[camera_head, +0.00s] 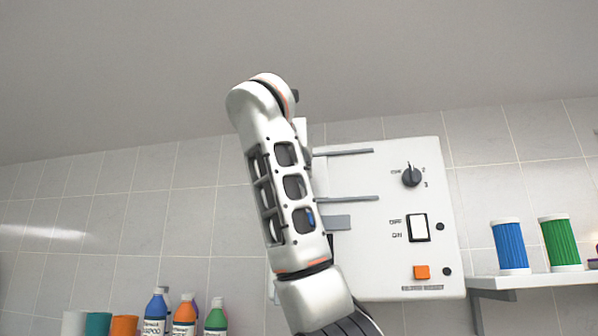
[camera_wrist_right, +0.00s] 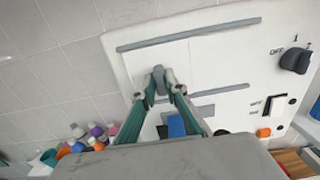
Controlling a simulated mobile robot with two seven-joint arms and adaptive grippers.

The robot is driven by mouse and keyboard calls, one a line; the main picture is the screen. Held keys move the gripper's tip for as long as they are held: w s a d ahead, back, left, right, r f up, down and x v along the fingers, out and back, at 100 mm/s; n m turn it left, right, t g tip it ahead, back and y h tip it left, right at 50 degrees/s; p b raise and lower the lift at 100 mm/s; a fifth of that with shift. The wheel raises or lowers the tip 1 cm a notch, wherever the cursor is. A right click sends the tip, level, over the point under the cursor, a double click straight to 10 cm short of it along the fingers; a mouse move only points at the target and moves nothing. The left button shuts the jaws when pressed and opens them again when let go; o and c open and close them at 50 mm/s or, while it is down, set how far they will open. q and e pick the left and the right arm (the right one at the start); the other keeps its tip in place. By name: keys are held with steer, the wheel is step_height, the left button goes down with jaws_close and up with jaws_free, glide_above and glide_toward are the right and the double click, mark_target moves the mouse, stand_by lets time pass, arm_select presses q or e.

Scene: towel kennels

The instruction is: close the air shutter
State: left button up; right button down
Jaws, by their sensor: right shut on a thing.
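A white control panel (camera_head: 390,255) is on the tiled wall, with two parallel grey rails (camera_head: 348,199) across its left half. The rails also show in the right wrist view (camera_wrist_right: 225,31). My right gripper (camera_wrist_right: 165,87) is shut on a grey upright handle (camera_wrist_right: 158,72) between the two rails, which seems to belong to the air shutter. A grey rectangle (camera_wrist_right: 197,113) with a blue patch (camera_wrist_right: 177,126) lies below the lower rail. In the head view my right arm covers the panel's left part and hides the gripper and handle. My left gripper is not in view.
The panel has a dark dial (camera_head: 411,176), a rocker switch (camera_head: 419,228) and an orange button (camera_head: 421,272) at right. A shelf (camera_head: 535,281) holds a blue roll (camera_head: 510,247) and a green roll (camera_head: 559,244). Several bottles (camera_head: 184,312) stand lower left.

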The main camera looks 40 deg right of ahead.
steer(key=shift+a+r, duration=0.1)
steer(key=c, duration=2)
jaws_free()
steer(key=shift+c, duration=0.2)
steer(key=shift+w+a, duration=0.1)
steer(key=shift+w, duration=0.05)
steer(key=v, duration=1.2)
